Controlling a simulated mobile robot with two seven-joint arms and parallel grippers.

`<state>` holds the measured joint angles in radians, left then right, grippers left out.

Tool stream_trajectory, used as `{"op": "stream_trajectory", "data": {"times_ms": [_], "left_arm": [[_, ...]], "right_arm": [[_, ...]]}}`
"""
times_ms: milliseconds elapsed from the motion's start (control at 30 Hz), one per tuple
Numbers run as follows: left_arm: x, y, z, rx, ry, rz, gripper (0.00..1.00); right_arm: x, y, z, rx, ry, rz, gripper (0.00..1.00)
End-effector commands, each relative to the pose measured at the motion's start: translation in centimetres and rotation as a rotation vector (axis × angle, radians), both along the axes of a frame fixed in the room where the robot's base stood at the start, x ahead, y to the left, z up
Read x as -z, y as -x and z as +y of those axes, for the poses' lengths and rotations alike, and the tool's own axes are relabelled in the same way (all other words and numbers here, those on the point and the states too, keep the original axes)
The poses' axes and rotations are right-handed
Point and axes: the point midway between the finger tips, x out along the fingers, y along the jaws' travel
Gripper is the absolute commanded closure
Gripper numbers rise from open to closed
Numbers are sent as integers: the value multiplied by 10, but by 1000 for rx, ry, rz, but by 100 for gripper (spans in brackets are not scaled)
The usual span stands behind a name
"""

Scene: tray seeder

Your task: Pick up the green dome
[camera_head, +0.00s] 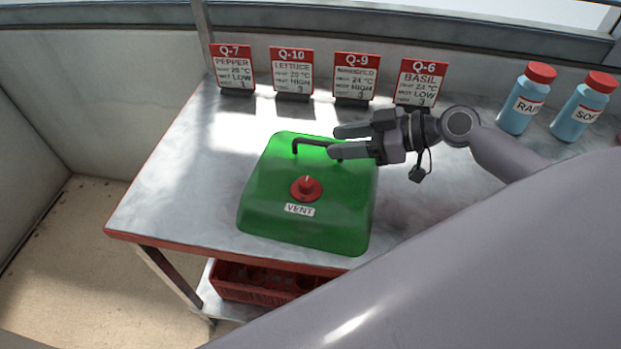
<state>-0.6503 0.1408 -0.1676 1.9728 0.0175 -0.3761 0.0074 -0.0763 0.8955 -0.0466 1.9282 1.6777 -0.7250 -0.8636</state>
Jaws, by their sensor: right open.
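The green dome (268,207) sits on the metal table, with a red vent knob (306,188) and a "VENT" label on its top. A dark bar handle (312,143) stands near its far edge. My right gripper (345,141) comes in from the right over the dome's far right part. Its two fingers point left and are apart, one on the far side and one on the near side of the handle's right end. I cannot tell whether they touch it. The fingers hide part of the handle. My left gripper is not in view.
Several sign cards, such as the Q-9 card (356,78), stand along the table's back. Two blue bottles with red caps (523,100) (583,108) stand at the back right. A red crate (262,283) is on the lower shelf. The table's left part (180,190) is clear.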

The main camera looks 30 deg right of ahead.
Motion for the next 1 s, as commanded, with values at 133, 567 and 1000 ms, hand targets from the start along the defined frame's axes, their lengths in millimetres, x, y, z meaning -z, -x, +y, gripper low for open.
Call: {"op": "stream_trajectory", "data": {"times_ms": [133, 567, 1000], "left_arm": [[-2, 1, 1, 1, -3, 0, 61], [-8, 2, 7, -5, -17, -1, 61], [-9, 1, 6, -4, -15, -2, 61]], "right_arm": [[1, -7, 7, 1, -1, 0, 58], [16, -34, 39, 1, 0, 0, 58], [17, -34, 39, 1, 0, 1, 100]]}}
